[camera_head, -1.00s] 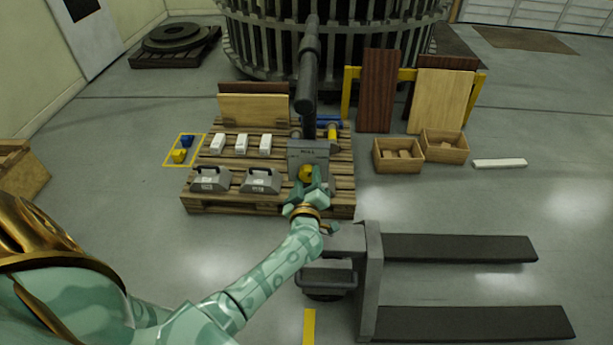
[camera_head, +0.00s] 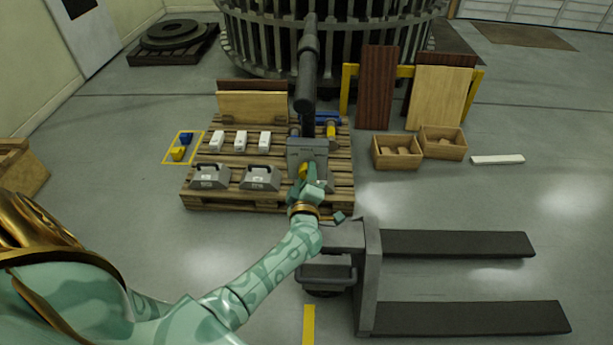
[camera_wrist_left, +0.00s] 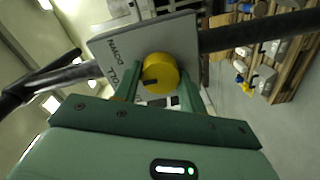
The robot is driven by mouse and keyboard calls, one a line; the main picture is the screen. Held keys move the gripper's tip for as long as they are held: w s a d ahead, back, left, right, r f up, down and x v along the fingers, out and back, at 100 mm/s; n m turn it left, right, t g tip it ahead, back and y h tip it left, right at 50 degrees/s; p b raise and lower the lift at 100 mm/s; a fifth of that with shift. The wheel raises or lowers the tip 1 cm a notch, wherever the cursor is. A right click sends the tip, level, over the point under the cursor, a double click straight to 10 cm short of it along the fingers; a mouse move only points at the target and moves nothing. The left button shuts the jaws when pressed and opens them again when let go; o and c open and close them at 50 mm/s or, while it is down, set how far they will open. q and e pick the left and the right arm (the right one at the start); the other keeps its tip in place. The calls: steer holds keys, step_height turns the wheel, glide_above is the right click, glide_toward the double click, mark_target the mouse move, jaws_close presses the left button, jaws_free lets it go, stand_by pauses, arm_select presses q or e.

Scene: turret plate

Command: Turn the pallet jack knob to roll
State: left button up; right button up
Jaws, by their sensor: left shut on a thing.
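The yellow knob (camera_wrist_left: 160,73) sits on the grey plate (camera_wrist_left: 112,46) of the pallet jack's handle. The plate carries dark lettering that reads like "DOWN" and "ROLL". A dark mark shows on the knob's face. My left gripper (camera_wrist_left: 158,92) is shut on the knob, with a green finger on each side of it. In the head view the knob (camera_head: 303,171) is partly hidden behind my left gripper (camera_head: 312,186). The pallet jack (camera_head: 370,270) stands on the floor with its two dark forks pointing right. My right gripper is not in view.
A wooden pallet (camera_head: 230,205) behind the handle bears grey weights (camera_head: 261,177) and white blocks (camera_head: 241,141). Wooden boxes (camera_head: 397,152) stand to the right. A large round cage structure (camera_head: 270,45) fills the back.

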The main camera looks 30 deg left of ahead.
arm_select(q)
steer(key=shift+f, duration=0.15)
steer(key=o, duration=1)
steer(key=shift+s+d, duration=0.1)
steer(key=shift+f+p+v, duration=0.2)
steer(key=shift+p+v, duration=2.4)
steer(key=shift+v, duration=5.5)
steer(key=shift+r, duration=0.15)
